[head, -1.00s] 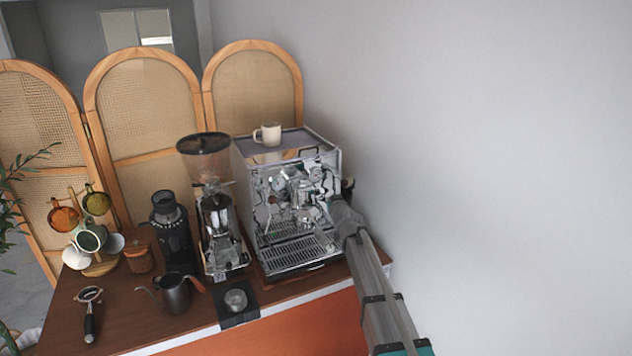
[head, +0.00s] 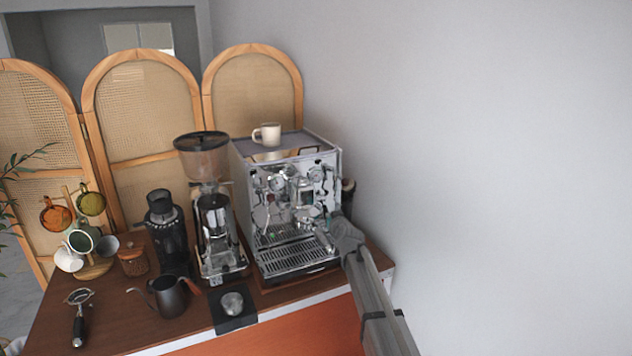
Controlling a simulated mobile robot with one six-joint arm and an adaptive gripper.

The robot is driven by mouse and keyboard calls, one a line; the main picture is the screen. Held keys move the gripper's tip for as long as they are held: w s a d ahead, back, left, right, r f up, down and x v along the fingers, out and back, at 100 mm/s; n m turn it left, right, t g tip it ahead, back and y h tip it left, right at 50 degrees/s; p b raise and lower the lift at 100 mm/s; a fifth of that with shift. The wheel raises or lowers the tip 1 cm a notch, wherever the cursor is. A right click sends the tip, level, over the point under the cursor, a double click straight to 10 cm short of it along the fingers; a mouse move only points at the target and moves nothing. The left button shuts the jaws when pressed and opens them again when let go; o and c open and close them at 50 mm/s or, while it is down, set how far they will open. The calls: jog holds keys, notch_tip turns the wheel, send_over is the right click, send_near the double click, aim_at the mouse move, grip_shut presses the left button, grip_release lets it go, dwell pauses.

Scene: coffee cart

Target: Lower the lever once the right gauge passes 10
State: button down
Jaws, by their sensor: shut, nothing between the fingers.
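The chrome espresso machine (head: 300,220) stands at the right end of the counter. Two round gauges show on its front: the left gauge (head: 277,183) and the right gauge (head: 317,175). Their needles are too small to read. The group head (head: 303,190) sits between them; I cannot make out the lever's position clearly. My gripper (head: 324,241) is shut and empty, in front of the machine's lower right side, below the right gauge and above the drip tray. I cannot tell whether it touches the machine. My wrist hides part of the machine's right edge.
A white mug (head: 267,134) stands on top of the machine. To its left are a grinder (head: 214,225), a black grinder (head: 168,235), a dark kettle (head: 170,297), a portafilter (head: 79,315) and a mug tree (head: 92,268). The grey wall (head: 480,150) is close on the right.

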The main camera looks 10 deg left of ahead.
jog(key=shift+r, duration=0.15)
jog(key=p+v, duration=0.2)
jog(key=v, duration=0.6)
jog(key=shift+s+r, duration=0.25)
jog(key=shift+r, duration=0.1)
jog(key=s+d+f+m+g+h, duration=0.1)
jog(key=s+d+f+g+h, duration=0.1)
jog(key=s+d+f+g, duration=0.3)
jog(key=s+d+f+m+g+h, duration=0.2)
jog(key=s+d+f+g, duration=0.2)
jog(key=s+d, duration=0.7)
jog(key=s+d+f+m+g+h, duration=0.1)
jog(key=s+d+f+g, duration=0.4)
jog(key=s, duration=1.1)
jog(key=d+f+h, duration=0.1)
jog(key=d, duration=0.2)
jog(key=shift+s+d+m+g, duration=0.15)
jog(key=shift+s+m+g, duration=0.15)
jog(key=shift+s, duration=0.05)
